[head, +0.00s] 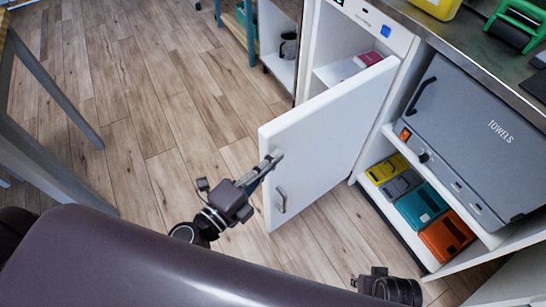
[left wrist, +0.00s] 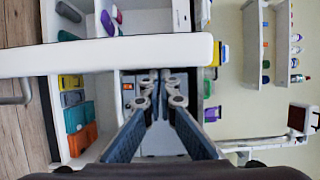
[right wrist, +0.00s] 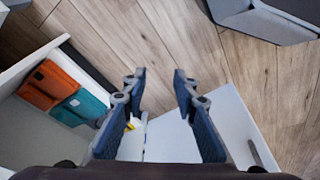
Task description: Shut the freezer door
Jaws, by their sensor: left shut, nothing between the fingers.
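The white freezer door (head: 325,135) stands swung open, away from the freezer body (head: 375,28), with its grey handle (head: 281,200) on the face toward me. A red package (head: 368,59) shows inside the freezer. My left gripper (head: 277,157) is shut and empty, at the free edge of the door near the top; I cannot tell whether it touches. The left wrist view shows the door as a white band (left wrist: 110,55) beyond the fingers. My right gripper (right wrist: 158,80) is open and empty in the right wrist view, with the white door panel (right wrist: 235,115) beyond it; its fingers are hidden in the head view.
A grey towels cabinet (head: 470,130) stands right of the freezer, above a shelf of coloured bins (head: 422,205). Grey table legs (head: 55,85) stand at the left. The wooden floor (head: 150,75) left of the door is clear.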

